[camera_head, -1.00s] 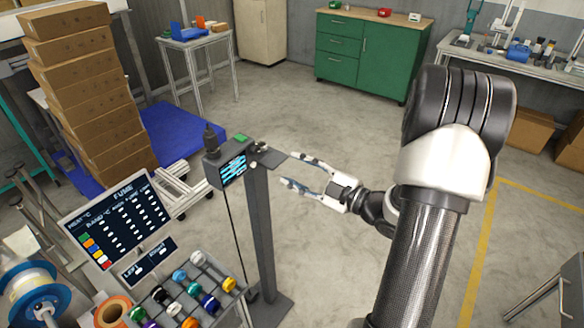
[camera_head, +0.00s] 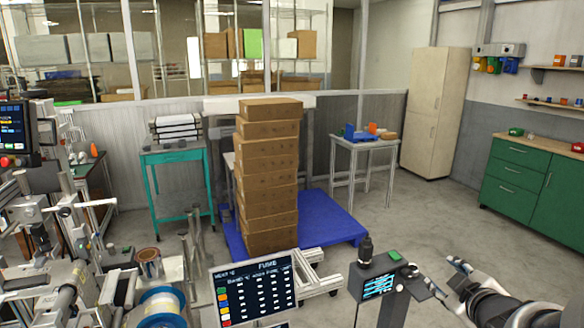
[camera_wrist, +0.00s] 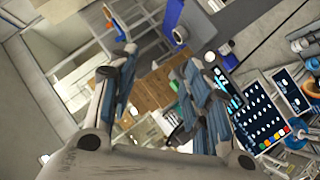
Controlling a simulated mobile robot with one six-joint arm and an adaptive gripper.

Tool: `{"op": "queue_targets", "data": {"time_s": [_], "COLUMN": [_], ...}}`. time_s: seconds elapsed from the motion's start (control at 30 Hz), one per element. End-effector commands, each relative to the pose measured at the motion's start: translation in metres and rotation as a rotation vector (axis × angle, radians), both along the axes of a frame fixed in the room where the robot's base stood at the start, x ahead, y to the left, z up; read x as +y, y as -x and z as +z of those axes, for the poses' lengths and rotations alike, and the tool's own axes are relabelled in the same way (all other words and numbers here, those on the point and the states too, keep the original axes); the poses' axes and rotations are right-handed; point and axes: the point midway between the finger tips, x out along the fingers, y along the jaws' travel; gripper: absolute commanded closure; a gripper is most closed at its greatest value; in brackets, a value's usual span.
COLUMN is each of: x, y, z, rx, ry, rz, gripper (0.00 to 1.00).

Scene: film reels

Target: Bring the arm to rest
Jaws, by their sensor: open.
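My gripper (camera_head: 441,276) is at the lower right of the head view, beside the small device with a lit screen (camera_head: 378,285) on its post. In the wrist view my gripper (camera_wrist: 160,58) has its two blue-padded fingers spread, with nothing held between them. My arm runs out of the head view at the lower right corner, so most of it is hidden. I cannot tell whether the fingers touch the device's post.
A green cabinet (camera_head: 520,185) is at the right. Bare floor (camera_head: 425,215) lies between.

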Motion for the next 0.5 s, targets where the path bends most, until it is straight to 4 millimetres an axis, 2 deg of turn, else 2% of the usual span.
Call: {"op": "queue_targets", "data": {"time_s": [0.03,0.17,0.2,0.3,0.5], "x": [0.014,0.045,0.058,0.094,0.162], "y": [0.01,0.052,0.069,0.116,0.212], "z": [0.016,0.032,0.034,0.03,0.008], "rx": [0.018,0.1,0.129,0.223,0.46], "ry": [-0.03,-0.174,-0.228,-0.369,-0.579], "rz": [-0.059,-0.232,-0.275,-0.366,-0.447], "gripper": [0.55,0.55,0.55,0.55,0.55]}}
